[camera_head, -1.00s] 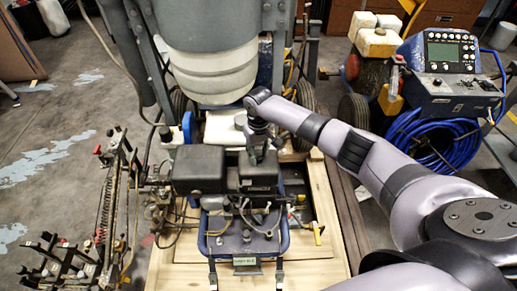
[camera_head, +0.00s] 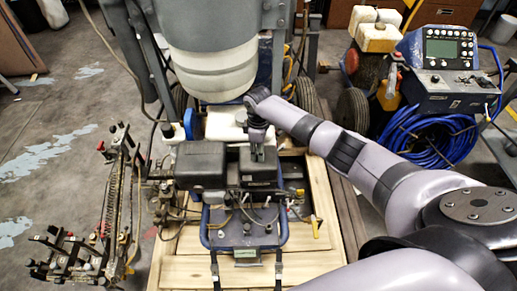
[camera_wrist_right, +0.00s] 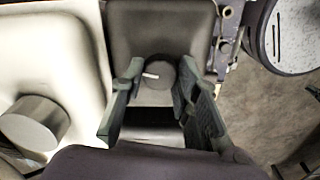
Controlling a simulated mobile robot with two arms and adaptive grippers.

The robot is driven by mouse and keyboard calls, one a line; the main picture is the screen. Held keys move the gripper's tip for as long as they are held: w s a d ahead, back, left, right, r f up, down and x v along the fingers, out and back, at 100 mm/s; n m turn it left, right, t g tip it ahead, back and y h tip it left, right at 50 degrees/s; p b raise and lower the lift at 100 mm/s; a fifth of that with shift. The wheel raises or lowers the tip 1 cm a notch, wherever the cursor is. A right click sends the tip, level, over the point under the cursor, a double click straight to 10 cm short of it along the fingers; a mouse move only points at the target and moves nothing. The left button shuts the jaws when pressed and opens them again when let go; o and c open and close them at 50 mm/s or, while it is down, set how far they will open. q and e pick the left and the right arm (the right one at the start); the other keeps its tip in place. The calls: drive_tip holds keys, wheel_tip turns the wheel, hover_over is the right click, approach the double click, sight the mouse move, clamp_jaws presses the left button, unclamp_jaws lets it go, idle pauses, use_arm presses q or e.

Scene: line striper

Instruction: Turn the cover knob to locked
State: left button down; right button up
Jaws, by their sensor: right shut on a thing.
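The cover knob (camera_wrist_right: 161,72) is a dark round knob with a short white mark pointing left in the right wrist view. It sits on a dark grey cover (camera_wrist_right: 133,30), which is the right-hand black box (camera_head: 262,176) in the head view. My right gripper (camera_wrist_right: 154,82) has one finger on each side of the knob and is shut on it. In the head view the right gripper (camera_head: 257,155) reaches down onto the back of that cover and hides the knob. Any locked marking is too small to tell. My left gripper is not in view.
A second black box (camera_head: 200,163) stands just left of the cover. A white tank (camera_head: 228,125) lies behind it, and a large pale bucket (camera_head: 215,75) hangs above. Hoses and a blue frame (camera_head: 245,240) are in front. A blue hose coil (camera_head: 430,140) lies right.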

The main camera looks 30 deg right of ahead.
drive_tip(key=shift+n, duration=1.2)
drive_tip(key=o, duration=1.2)
wheel_tip(320, 180, up, 12)
